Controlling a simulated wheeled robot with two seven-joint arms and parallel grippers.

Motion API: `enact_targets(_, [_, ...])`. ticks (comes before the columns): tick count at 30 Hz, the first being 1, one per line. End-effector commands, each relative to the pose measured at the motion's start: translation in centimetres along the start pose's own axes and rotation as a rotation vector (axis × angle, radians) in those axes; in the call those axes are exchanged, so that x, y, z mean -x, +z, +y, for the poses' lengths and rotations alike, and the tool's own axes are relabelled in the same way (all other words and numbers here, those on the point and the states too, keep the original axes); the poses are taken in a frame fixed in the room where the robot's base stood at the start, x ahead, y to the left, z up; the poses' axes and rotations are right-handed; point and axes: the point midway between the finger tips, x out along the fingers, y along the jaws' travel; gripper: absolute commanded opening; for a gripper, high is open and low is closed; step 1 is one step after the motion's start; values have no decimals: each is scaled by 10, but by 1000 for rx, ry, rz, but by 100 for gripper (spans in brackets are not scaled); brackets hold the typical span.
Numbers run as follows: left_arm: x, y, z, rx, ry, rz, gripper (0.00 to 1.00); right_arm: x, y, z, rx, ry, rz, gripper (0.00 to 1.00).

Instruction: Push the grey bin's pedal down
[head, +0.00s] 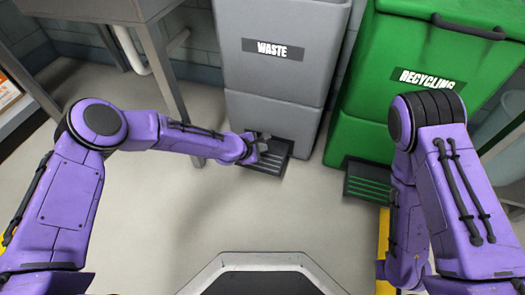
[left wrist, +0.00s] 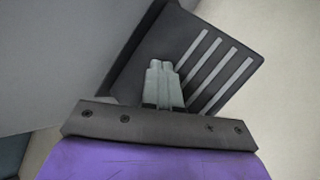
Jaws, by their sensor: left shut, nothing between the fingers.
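The grey bin (head: 275,75), labelled WASTE, stands against the back wall in the head view. Its dark pedal (head: 272,160) sticks out at the foot of its front, over the floor. My left gripper (head: 263,142) is at the pedal's left and rear part, near the bin's front. In the left wrist view the shut, empty fingers (left wrist: 159,72) lie over the dark pedal (left wrist: 222,62) with its light strips. I cannot tell whether the fingertips touch it. My right arm shows at the right of the head view, but its gripper is hidden.
A green bin (head: 432,85) labelled RECYCLING stands to the right, with its own dark pedal (head: 368,183) with green strips. A grey table leg (head: 165,75) and a white pipe (head: 130,48) are at the left. The floor (head: 260,215) in front is clear.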

Motion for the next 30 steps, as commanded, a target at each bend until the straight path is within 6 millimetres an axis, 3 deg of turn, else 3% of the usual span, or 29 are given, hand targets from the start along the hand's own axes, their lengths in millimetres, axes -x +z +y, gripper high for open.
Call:
enact_targets(8, [2,2,2,0,1,-1,0,2,0,1,0,0,0,43])
enact_targets(22, [35,25,26,1,1,0,0,43,-7,12,0,0,0,43])
enact_targets(30, [34,25,25,0,1,0,0,42,-7,11,0,0,0,43])
